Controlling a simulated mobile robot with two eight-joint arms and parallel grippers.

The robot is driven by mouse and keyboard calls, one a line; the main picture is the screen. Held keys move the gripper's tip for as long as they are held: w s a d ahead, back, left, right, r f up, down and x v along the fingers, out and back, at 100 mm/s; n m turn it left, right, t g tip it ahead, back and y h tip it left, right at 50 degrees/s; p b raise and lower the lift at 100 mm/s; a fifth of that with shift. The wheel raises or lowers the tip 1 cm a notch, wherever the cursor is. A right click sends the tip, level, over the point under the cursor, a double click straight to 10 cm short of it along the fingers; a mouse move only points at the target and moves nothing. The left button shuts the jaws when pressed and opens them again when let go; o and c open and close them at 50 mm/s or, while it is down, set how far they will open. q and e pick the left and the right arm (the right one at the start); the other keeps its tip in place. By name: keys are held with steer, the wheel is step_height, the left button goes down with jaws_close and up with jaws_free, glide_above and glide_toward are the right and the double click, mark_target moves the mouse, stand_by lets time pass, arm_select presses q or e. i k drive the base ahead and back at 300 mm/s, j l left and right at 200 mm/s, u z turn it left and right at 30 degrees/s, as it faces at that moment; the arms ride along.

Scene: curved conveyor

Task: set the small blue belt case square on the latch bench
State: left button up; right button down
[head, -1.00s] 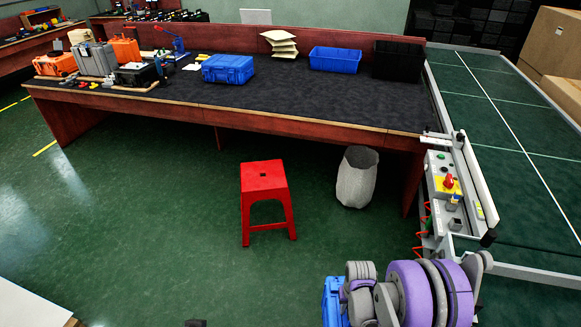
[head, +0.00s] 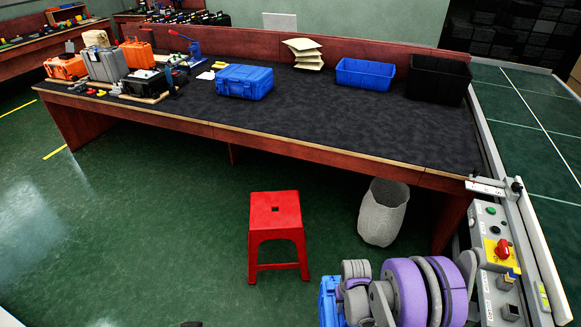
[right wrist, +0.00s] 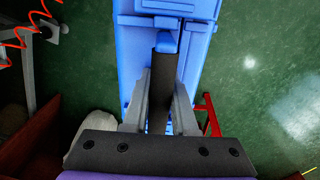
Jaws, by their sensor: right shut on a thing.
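My right gripper (right wrist: 160,98) is shut on the dark handle of a blue case (right wrist: 205,55), which hangs out from the fingers in the right wrist view. In the head view this blue case (head: 329,302) shows only in part at the bottom, behind my purple and grey right wrist; its lower part is out of frame. The latch bench (head: 340,115) is the long red-wood bench with a dark top, beyond the gripper. Another blue case (head: 244,82) lies on its top, left of the middle. My left gripper is not seen.
A red stool (head: 275,232) and a pale bin (head: 383,212) stand before the bench. A blue tray (head: 365,74), black crate (head: 438,79) and stacked pale packets (head: 303,53) are at the back. The conveyor control panel (head: 496,250) is at right. The bench's middle front is clear.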

mark_target(402, 143)
steer(key=i+l, duration=0.2)
steer(key=i, duration=0.15)
steer(key=i+l+u, duration=0.1)
steer(key=i+l, duration=0.6)
steer(key=l, duration=0.15)
